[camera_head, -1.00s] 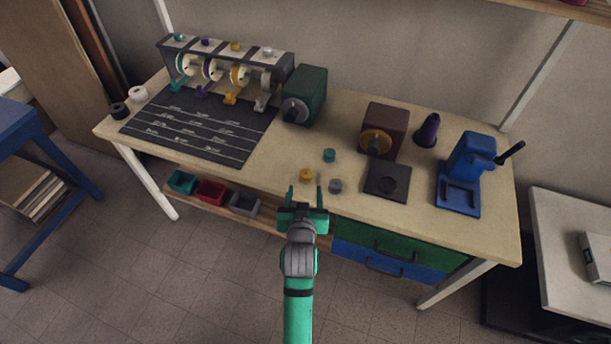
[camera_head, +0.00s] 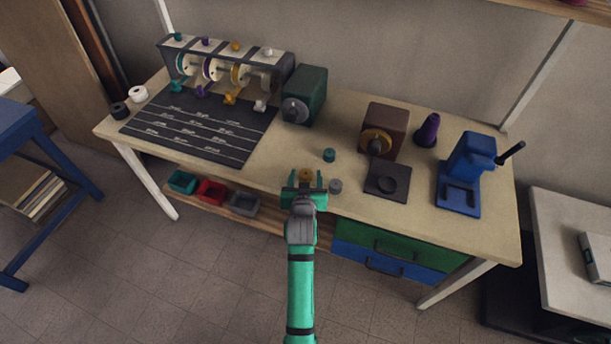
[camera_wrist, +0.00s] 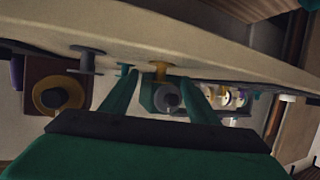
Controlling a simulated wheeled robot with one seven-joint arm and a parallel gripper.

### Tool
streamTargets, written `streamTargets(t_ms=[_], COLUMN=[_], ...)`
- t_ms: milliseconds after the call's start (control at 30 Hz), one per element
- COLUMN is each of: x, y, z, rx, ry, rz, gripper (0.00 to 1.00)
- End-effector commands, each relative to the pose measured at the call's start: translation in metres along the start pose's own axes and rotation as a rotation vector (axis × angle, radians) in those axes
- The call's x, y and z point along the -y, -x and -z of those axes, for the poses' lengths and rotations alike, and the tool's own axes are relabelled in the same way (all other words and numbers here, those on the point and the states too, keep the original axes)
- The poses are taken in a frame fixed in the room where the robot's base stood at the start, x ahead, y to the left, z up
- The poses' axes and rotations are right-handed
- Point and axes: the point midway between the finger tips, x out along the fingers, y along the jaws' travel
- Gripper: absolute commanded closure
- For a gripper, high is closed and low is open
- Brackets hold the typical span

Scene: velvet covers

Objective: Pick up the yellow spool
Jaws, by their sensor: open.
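The yellow spool (camera_head: 306,174) stands on the workbench (camera_head: 255,158) near its front edge. In the wrist view the yellow spool (camera_wrist: 160,72) shows between the two green fingers, a little beyond them. My gripper (camera_head: 305,180) is open, with one finger to each side of the spool in the head view. The spool's lower part is hidden by the gripper there. I cannot tell whether either finger touches it. My gripper also shows in the wrist view (camera_wrist: 160,95).
A grey spool (camera_head: 335,186) stands close to the right finger, and a teal spool (camera_head: 329,155) stands behind. A black plate (camera_head: 388,183) and brown winder (camera_head: 384,128) are to the right. A dark mat (camera_head: 200,125) lies to the left.

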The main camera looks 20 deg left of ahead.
Motion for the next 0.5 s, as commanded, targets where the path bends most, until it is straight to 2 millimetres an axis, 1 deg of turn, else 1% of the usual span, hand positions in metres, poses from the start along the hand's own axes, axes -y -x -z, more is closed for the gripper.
streamTargets(t_ms=[67, 100, 167, 200, 233, 267, 500], x=[-0.0001, -0.0001, -0.0001, -0.0001, -0.0001, 0.0000, 0.0000], y=[0.0002, 0.0002, 0.0003, 0.0003, 0.0003, 0.0004, 0.0004], z=[0.0000, 0.0001, 0.0001, 0.0001, 0.0001, 0.0001, 0.0003], rx=[0.000, 0.000, 0.000, 0.000, 0.000, 0.000, -0.001], ry=[0.000, 0.000, 0.000, 0.000, 0.000, 0.000, 0.000], rz=[0.000, 0.000, 0.000, 0.000, 0.000, 0.000, 0.000], gripper=[0.45, 0.55, 0.69, 0.79, 0.86, 0.89, 0.89])
